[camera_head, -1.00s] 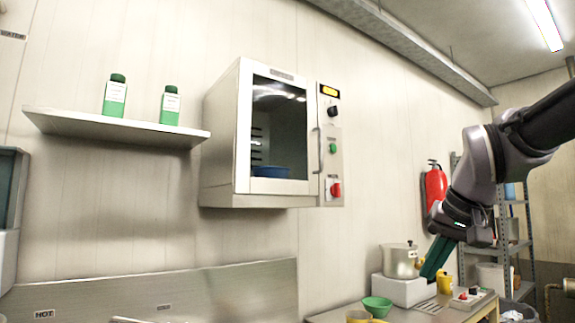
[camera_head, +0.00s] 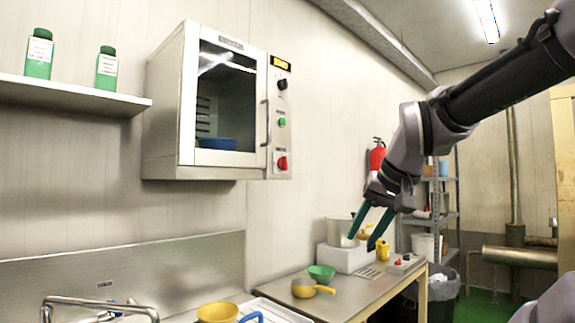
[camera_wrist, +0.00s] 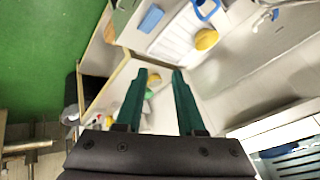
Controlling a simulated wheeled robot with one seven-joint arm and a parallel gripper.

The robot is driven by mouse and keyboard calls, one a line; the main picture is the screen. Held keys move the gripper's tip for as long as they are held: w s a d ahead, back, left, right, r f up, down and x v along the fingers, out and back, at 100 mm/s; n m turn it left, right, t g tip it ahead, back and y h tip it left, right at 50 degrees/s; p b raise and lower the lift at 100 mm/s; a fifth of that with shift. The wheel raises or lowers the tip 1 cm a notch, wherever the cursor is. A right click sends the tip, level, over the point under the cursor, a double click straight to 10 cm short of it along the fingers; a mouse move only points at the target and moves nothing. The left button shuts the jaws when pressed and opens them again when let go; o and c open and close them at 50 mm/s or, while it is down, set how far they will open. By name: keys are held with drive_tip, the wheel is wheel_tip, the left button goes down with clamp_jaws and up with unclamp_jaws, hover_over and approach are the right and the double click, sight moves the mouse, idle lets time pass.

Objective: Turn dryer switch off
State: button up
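The dryer (camera_head: 215,105) is a white wall-mounted cabinet with a glass door, left of centre in the head view. A blue bowl (camera_head: 216,144) sits inside it. Its control panel has a lit yellow display (camera_head: 280,63), a black knob (camera_head: 282,84), a green button (camera_head: 281,122) and a red switch (camera_head: 282,163) near the bottom. My gripper (camera_head: 364,240) hangs to the right of and below the dryer, pointing down, with its green fingers apart. The wrist view also shows the fingers (camera_wrist: 156,85) spread with nothing between them.
A shelf (camera_head: 75,92) with green bottles is left of the dryer. The wall between dryer and gripper is clear.

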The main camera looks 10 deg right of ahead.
drive_tip(key=w+a+r+m+y, duration=0.4)
drive_tip(key=w+a+m, duration=0.1)
drive_tip(key=w+m, duration=0.15)
drive_tip(key=m+t+y, duration=0.4)
drive_tip(key=m+t, duration=0.4)
drive_tip(key=m, duration=1)
approach(287, 162)
drive_tip(key=x, duration=0.9)
drive_tip(key=shift+w+a, duration=0.1)
drive_tip(key=shift+w, duration=0.05)
clamp_jaws()
